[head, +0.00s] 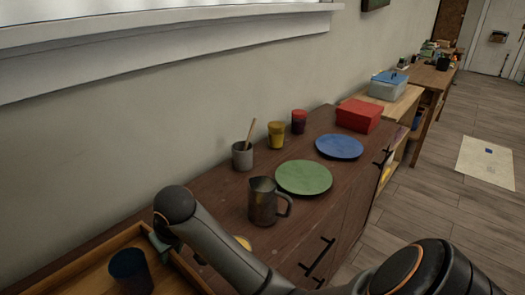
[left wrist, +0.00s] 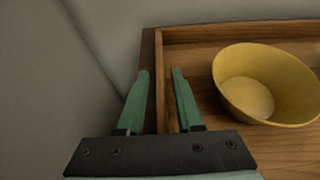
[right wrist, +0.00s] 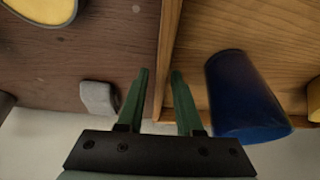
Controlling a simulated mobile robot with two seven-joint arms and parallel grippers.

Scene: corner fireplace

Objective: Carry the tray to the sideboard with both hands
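The wooden tray (head: 88,262) has a raised rim and lies at the lower left of the head view, over the near end of a dark brown cabinet top. It holds a dark blue cup (head: 130,270), which also shows in the right wrist view (right wrist: 240,95), and a yellow bowl (left wrist: 262,88). My right gripper (head: 158,244) is at the tray's right rim; in the right wrist view its open fingers (right wrist: 159,72) straddle the rim (right wrist: 168,40). My left gripper (left wrist: 160,72) is outside the head view; its fingers are open on either side of the opposite rim (left wrist: 161,55).
The dark cabinet (head: 225,222) also bears a metal pitcher (head: 263,203), green plate (head: 303,177), blue plate (head: 339,147), grey cup (head: 242,157), yellow cup (head: 276,134), red cup (head: 299,121) and red box (head: 358,115). Lighter furniture stands beyond.

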